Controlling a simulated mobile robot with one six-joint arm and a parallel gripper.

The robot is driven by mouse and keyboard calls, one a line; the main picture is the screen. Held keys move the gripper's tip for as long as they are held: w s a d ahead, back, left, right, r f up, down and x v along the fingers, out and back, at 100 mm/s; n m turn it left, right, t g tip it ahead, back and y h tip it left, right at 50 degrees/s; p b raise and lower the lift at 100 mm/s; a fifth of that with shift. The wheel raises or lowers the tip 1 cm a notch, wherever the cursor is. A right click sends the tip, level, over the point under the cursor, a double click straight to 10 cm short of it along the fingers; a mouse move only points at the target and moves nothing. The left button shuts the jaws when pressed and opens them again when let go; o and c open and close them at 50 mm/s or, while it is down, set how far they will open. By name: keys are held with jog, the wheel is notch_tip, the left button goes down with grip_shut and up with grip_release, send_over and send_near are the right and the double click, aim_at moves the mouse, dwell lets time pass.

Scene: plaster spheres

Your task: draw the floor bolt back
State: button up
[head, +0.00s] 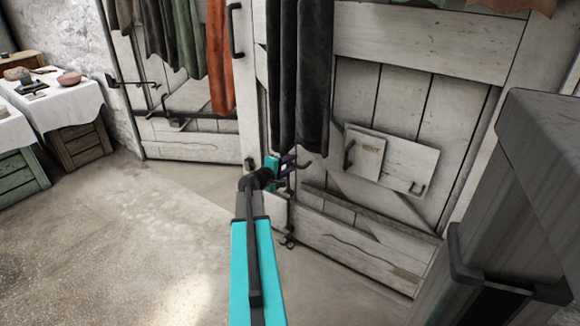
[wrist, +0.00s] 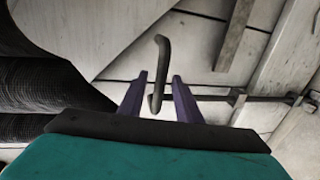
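The floor bolt (head: 289,240) is a thin dark metal rod at the lower left edge of the right-hand door. In the wrist view its rod (wrist: 215,98) runs sideways through brackets, and its bent dark handle (wrist: 157,75) stands out towards me. My gripper (head: 292,160) is beside the door edge, partly hidden by its own wrist in the head view. In the wrist view its two purple fingers (wrist: 158,77) are apart, with the handle between them and a gap showing on each side. Whether the fingertips reach around it in depth is unclear.
Dark garments (head: 300,75) hang just above my gripper and fill the left of the wrist view. A white board with a handle (head: 392,158) is on the right door (head: 440,120). A grey wooden post (head: 550,170) stands close at right. The floor (head: 150,235) at left is clear.

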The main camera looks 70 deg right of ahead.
jog(key=shift+d, duration=0.1)
grip_shut()
jog(key=shift+r, duration=0.1)
jog(key=shift+r+p, duration=0.9)
jog(key=shift+r, duration=1.8)
grip_release()
jog(key=shift+r, duration=0.1)
